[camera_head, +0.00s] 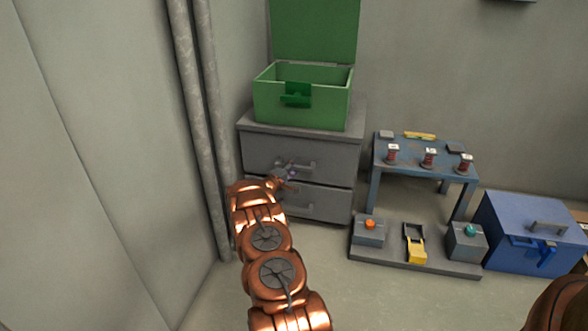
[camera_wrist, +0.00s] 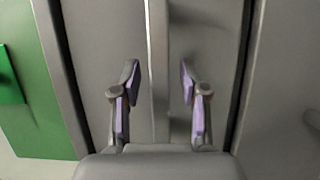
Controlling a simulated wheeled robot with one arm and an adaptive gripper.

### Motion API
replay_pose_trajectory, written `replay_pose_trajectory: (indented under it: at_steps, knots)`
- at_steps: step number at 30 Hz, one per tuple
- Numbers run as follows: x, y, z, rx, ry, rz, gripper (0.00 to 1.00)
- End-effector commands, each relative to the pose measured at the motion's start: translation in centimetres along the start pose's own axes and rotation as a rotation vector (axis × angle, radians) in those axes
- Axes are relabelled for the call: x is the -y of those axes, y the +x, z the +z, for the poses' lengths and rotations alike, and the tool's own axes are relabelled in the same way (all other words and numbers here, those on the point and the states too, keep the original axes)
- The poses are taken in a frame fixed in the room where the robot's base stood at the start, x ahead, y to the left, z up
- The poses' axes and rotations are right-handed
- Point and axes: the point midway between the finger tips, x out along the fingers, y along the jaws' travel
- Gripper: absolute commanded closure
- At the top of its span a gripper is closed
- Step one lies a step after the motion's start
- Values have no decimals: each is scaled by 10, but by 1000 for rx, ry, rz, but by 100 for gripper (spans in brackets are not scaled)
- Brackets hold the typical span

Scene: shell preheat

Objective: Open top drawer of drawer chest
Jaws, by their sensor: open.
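The grey drawer chest (camera_head: 345,205) stands against the back wall with two drawers, both looking closed. Its top drawer (camera_head: 258,150) has a grey bar handle (camera_head: 305,165), partly hidden behind my gripper (camera_head: 286,178). In the wrist view, the top drawer front (camera_wrist: 90,50) fills the middle. The handle bar (camera_wrist: 158,70) runs up the picture between the two fingers of my gripper (camera_wrist: 159,85). The fingers are open, one on each side of the bar, with a visible gap on both sides. The bottom drawer (camera_head: 335,205) is below and shows at the right in the wrist view (camera_wrist: 285,90).
An open green box (camera_head: 325,105) stands on the chest. Grey pipes (camera_head: 208,120) and a wall are close on the left. To the right are a small blue table (camera_head: 415,160), a low base with buttons (camera_head: 385,259) and a blue box (camera_head: 505,225).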

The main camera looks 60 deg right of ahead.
Motion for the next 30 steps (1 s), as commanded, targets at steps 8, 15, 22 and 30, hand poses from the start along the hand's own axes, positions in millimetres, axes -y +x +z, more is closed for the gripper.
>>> replay_pose_trajectory:
  at_steps: [8, 15, 22, 30]
  knots:
    - [0, 0, 0, 0, 0, 0, 76]
    - [0, 0, 0, 0, 0, 0, 100]
    - [0, 0, 0, 0, 0, 0, 100]
    - [0, 0, 0, 0, 0, 0, 100]
